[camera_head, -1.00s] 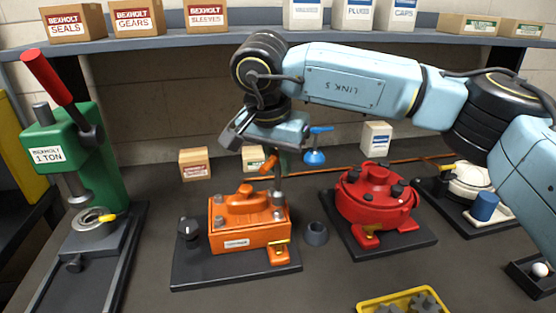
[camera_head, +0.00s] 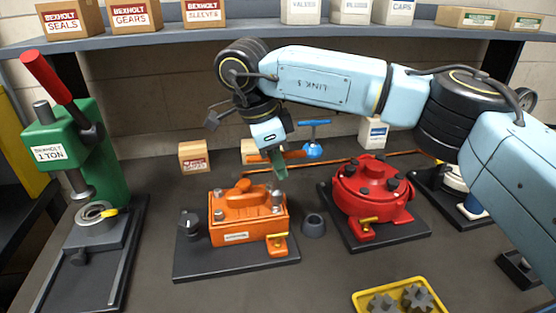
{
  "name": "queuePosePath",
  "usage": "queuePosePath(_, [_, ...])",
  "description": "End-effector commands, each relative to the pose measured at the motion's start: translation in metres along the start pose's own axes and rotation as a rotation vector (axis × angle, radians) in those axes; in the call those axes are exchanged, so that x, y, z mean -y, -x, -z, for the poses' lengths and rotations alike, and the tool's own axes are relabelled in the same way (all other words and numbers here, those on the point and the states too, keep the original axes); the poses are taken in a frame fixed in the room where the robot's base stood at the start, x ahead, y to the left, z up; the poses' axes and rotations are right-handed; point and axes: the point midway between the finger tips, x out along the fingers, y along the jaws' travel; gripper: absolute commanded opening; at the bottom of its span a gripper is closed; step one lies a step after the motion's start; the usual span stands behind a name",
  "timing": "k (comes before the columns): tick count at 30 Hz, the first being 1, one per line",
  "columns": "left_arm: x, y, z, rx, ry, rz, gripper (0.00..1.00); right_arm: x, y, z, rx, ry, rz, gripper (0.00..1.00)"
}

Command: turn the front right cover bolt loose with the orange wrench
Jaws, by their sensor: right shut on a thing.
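The orange motor (camera_head: 236,229) sits on a dark base plate, its cover flat on top with grey bolts at the corners. The front right cover bolt (camera_head: 277,209) is at the cover's right end, below my right gripper. My right gripper (camera_head: 279,172) points down above that end and is shut on the orange wrench (camera_head: 292,155), whose handle sticks out to the right. The fingers hide part of the wrench, and I cannot tell whether it touches the bolt. My left gripper is not in view.
A red motor (camera_head: 372,188) stands to the right, with a blue T-handled tool (camera_head: 313,149) behind. A dark cup (camera_head: 313,225) is between the motors. A green press (camera_head: 100,150) is at left, a yellow tray (camera_head: 358,301) with gears in front. A shelf (camera_head: 200,42) spans the back.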

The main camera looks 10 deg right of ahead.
Motion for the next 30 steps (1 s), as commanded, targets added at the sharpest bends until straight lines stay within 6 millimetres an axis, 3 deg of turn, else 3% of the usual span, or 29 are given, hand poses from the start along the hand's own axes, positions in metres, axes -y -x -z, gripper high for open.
queuePosePath(30, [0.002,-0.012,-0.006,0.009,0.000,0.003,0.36,0.000,-0.023,-0.006,0.001,0.002,0.002,0.00])
